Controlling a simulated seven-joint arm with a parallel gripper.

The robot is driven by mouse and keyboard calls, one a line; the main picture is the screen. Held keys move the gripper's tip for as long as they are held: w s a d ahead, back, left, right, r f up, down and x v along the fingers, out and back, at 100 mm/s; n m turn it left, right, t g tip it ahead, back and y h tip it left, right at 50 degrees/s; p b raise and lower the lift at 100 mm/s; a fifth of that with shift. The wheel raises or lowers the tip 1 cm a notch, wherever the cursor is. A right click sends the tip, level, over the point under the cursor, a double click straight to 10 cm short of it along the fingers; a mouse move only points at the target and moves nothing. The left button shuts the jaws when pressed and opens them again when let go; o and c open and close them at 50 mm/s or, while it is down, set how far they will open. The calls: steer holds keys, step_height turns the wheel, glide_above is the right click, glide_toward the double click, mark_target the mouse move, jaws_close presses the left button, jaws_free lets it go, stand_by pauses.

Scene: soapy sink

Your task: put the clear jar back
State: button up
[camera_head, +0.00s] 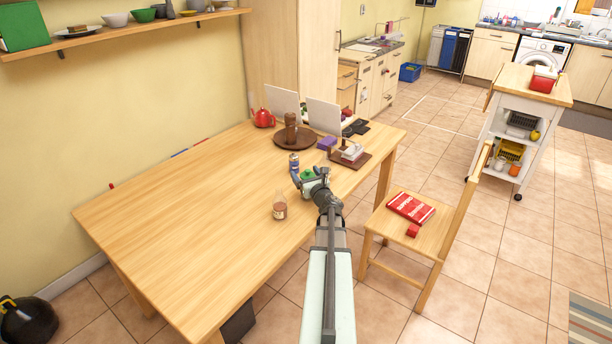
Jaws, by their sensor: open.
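A small clear jar (280,207) with a brownish-red lower part stands upright on the wooden table (190,225), near its front edge. My gripper (310,177) is open above the same edge, to the right of and a little beyond the jar, and apart from it. A small green thing (308,174) shows at the fingers; I cannot tell whether it lies between them or behind them. A blue can (293,162) stands just behind the gripper. My arm hides part of the table edge.
A chair (398,245) with a red book stands at right.

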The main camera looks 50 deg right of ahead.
steer(key=shift+r, duration=0.15)
steer(key=v, duration=1.2)
steer(key=shift+w, duration=0.1)
stand_by(0.3)
